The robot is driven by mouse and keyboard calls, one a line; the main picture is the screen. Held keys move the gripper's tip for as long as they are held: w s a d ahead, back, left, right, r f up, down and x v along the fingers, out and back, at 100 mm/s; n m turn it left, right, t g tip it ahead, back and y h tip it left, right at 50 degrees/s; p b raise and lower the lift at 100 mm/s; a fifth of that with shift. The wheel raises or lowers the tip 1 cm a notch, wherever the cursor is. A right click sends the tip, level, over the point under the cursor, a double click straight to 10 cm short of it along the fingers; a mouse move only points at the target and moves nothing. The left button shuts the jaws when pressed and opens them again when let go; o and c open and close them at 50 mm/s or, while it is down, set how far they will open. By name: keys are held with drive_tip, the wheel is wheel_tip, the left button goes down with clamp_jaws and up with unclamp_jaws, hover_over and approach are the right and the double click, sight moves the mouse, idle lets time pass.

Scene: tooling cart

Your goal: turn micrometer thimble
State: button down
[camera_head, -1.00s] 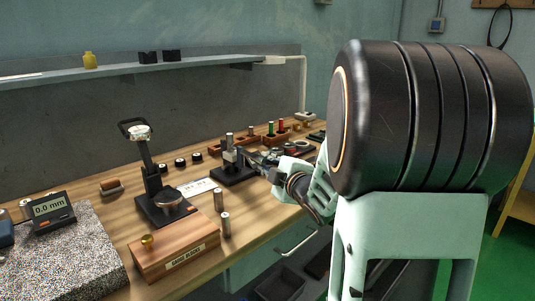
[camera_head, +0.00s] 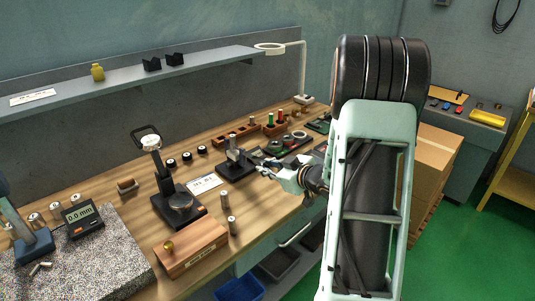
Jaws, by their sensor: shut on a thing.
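The micrometer sits in a small dark stand (camera_head: 236,166) near the middle of the wooden bench, with a light upright post on it. My gripper (camera_head: 264,166) reaches in from the right at the stand's right side, level with the micrometer. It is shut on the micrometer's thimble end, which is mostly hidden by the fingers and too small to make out.
A black dial stand (camera_head: 180,203) and a wooden gauge block box (camera_head: 190,248) stand nearer. A granite plate (camera_head: 100,268) with a 0.0 mm readout (camera_head: 81,217) is at the left. Wooden racks and rings lie behind the gripper. A shelf (camera_head: 200,72) runs above.

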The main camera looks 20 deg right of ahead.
drive_tip(key=shift+r+m+y+p, duration=0.15)
drive_tip(key=shift+m+y+p, duration=0.45)
drive_tip(key=shift+p, duration=0.8)
drive_tip(key=c, duration=2.2)
unclamp_jaws()
drive_tip(key=shift+w, duration=0.1)
drive_tip(key=v, duration=1.2)
